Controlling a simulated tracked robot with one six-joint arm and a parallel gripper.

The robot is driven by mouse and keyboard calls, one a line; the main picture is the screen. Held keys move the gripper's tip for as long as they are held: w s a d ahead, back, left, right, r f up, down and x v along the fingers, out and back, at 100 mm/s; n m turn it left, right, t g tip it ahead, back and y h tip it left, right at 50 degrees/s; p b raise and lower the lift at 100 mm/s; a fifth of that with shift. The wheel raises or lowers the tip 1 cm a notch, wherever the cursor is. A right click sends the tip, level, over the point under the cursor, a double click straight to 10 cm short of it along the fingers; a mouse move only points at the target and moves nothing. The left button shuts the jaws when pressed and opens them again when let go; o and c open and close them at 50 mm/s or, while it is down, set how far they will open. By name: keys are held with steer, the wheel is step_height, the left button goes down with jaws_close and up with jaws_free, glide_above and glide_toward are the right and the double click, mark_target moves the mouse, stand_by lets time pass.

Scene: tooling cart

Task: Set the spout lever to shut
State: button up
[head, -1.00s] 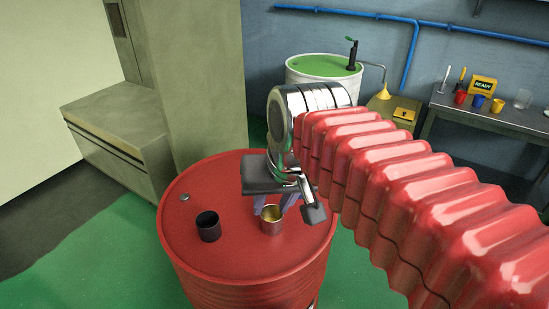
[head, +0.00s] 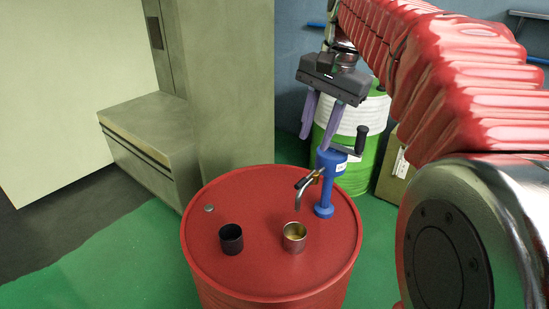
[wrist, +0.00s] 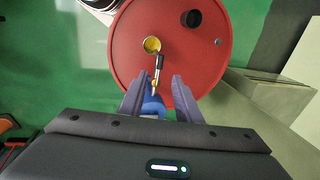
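A blue hand pump (head: 326,185) stands on the red drum (head: 215,268), with a metal spout (head: 299,201) bent down toward a metal cup (head: 294,237). The spout lever (head: 304,183), with a dark handle and brass fitting, sits on the spout; in the wrist view the lever (wrist: 159,63) points along the spout toward the cup. My gripper (head: 314,143) is open and empty above the pump, its purple fingers pointing down. In the wrist view my gripper (wrist: 159,77) has its fingers apart on either side of the pump and lever line, with no contact visible.
A black cup (head: 231,239) stands left of the metal cup. The pump's crank handle (head: 357,140) sticks out right, beside the fingers. A green and white drum (head: 372,125) stands behind.

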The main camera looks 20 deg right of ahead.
mark_target(301, 183)
steer(key=shift+w+d+r, duration=0.15)
stand_by(0.3)
steer(key=f, duration=0.4)
steer(key=w+a+f, duration=0.1)
steer(key=f, duration=0.4)
steer(key=w+f, duration=0.1)
steer(key=f, duration=0.3)
steer(key=shift+w+a+f, duration=0.1)
steer(key=shift+a+f, duration=0.15)
steer(key=shift+f, duration=0.05)
jaws_close()
steer(key=shift+a, duration=0.1)
stand_by(0.3)
